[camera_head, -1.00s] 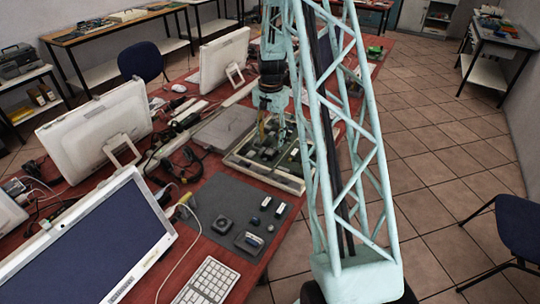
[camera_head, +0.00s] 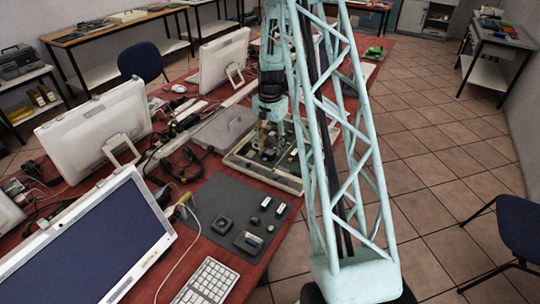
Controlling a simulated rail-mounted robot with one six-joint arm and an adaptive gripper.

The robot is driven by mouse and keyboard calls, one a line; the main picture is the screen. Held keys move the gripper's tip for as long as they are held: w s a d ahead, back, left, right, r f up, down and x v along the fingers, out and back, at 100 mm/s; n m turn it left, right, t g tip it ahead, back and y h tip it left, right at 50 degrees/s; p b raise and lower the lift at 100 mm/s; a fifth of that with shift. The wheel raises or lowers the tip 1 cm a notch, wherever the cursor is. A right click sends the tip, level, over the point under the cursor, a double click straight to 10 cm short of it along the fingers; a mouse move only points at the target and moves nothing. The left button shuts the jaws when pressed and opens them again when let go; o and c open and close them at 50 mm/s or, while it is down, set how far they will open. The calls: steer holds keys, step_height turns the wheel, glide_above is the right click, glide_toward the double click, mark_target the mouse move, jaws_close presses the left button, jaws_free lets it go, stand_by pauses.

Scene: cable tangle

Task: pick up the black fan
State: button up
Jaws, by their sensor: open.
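The black fan (camera_head: 223,224) is a small dark square piece with a round centre. It lies flat on the grey mat (camera_head: 222,192) on the red table. My gripper (camera_head: 262,143) points down over the shallow tray of circuit boards, behind and to the right of the fan. It is well apart from the fan. Its fingers look small and partly blend with the boards behind them; they are open, and I see nothing held between them.
The tray (camera_head: 232,163) holds several boards. Small parts (camera_head: 266,202) and a dark module (camera_head: 248,242) lie on the mat right of the fan. A monitor (camera_head: 90,240) and a yellow-ended cable (camera_head: 184,200) stand left, a keyboard (camera_head: 205,284) in front. Mat around the fan is mostly bare.

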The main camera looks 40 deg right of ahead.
mark_target(270, 153)
steer(key=shift+f, duration=1.2)
steer(key=shift+c, duration=0.7)
steer(key=c, duration=0.8)
